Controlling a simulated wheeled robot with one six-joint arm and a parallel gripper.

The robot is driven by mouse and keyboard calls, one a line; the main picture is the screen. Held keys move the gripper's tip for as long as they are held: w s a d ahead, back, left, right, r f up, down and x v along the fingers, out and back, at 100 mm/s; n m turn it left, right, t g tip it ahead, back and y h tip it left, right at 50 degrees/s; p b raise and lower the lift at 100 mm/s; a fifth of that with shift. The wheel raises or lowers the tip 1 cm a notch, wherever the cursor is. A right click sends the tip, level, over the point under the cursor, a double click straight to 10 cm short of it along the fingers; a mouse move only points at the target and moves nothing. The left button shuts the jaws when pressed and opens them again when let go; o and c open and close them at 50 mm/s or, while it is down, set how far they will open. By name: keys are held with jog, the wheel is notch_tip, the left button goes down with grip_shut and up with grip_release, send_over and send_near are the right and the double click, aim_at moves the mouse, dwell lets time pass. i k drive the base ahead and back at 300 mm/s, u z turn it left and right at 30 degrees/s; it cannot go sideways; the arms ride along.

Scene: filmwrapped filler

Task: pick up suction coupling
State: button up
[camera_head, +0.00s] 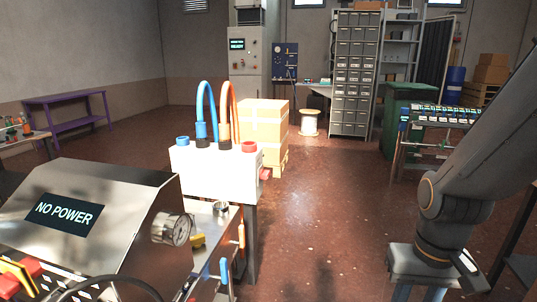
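I cannot tell for sure which part is the suction coupling. A small metal ring-shaped fitting (220,207) stands on the steel bench behind the gauge. A white box (215,172) behind it carries a blue collar (182,140) and a red collar (249,146). A blue hose (202,98) and an orange hose (231,103) rise from dark collars on its top. My gripper (420,292) hangs at the lower right, pointing down, well away from the bench. Its fingertips are cut off by the bottom edge, so its opening is hidden. I see nothing held in it.
A steel machine marked NO POWER (105,220) with a pressure gauge (172,229) fills the lower left. A yellow part (197,241) lies beside it. A cardboard box (265,125) stands behind the white box. The red-brown floor (320,215) between bench and gripper is clear.

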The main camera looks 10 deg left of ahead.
aim_at(200, 129)
jog(key=i, duration=3.15)
jog(key=u, duration=1.4)
